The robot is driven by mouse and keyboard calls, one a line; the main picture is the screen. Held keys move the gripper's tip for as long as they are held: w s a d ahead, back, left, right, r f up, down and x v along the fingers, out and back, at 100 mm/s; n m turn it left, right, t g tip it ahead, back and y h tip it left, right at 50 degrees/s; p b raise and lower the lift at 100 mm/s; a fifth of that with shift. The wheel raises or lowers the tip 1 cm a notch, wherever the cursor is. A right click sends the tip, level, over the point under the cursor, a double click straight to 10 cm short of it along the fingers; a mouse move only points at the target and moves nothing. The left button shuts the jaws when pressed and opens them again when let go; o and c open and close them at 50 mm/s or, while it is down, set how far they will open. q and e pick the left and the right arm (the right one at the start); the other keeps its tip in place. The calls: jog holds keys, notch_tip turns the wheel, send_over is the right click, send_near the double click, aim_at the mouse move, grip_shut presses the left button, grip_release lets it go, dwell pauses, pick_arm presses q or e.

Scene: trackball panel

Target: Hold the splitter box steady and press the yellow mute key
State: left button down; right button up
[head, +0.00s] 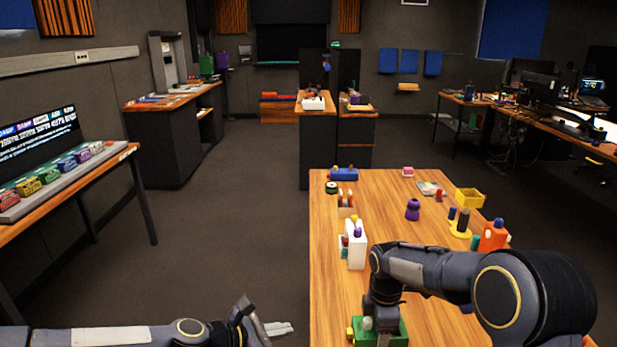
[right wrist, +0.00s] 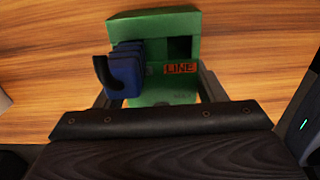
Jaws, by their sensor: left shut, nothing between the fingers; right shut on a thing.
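The green splitter box (head: 397,336) sits at the near end of the wooden table, partly hidden by my right arm. In the right wrist view the box (right wrist: 165,22) shows an orange LINE label, a dark square opening and a blue plug. My right gripper (right wrist: 158,88) is shut on the box, one finger on each side. A small yellow piece (head: 350,334) sticks out from the box's left side, probably the mute key; it does not show in the wrist view. My left gripper (head: 280,328) is shut and empty, left of the table edge and apart from the box.
On the wooden table (head: 330,290) stand a white holder (head: 356,245), a purple knobbed piece (head: 413,210), an orange container (head: 494,236) and a yellow bin (head: 469,197). Another bench (head: 100,165) with coloured boxes stands at left. Open floor lies between them.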

dwell(0.4)
jog(key=o, duration=1.1)
notch_tip(320, 180, up, 12)
jog(key=shift+o, duration=0.2)
